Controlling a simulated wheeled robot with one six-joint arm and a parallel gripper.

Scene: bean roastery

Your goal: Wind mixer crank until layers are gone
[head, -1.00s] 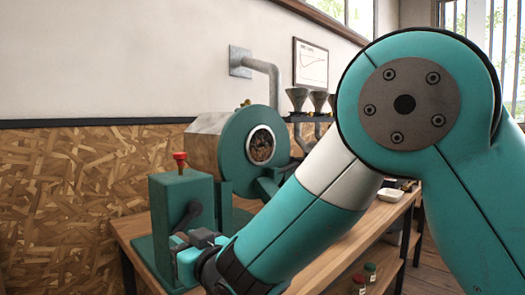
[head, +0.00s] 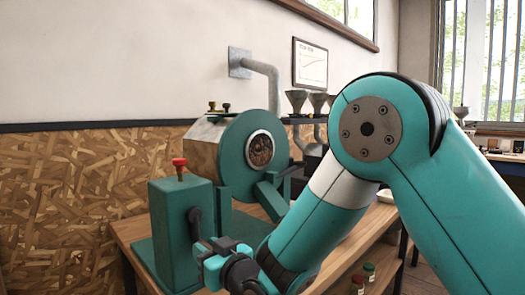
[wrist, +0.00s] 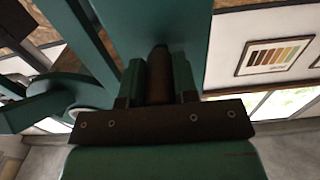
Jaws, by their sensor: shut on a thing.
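The mixer's round green drum face (head: 237,150) has a small round window (head: 260,151) showing mottled brown contents; I cannot make out distinct layers. In front of it stands a green crank housing (head: 178,235) with a red knob on top. The dark crank arm (head: 195,225) hangs nearly straight down on the housing's right side. My gripper (head: 217,258) is at its lower end, shut on the crank handle. In the wrist view the dark brown cylindrical handle (wrist: 160,75) sits between the two fingers. My forearm covers part of the bench.
The wooden bench (head: 130,232) carries the mixer. Metal funnels (head: 297,100) stand behind on the right, and a grey pipe (head: 262,68) runs to the wall. Small jars (head: 368,272) sit on the lower shelf. A framed chart (head: 310,63) hangs on the wall.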

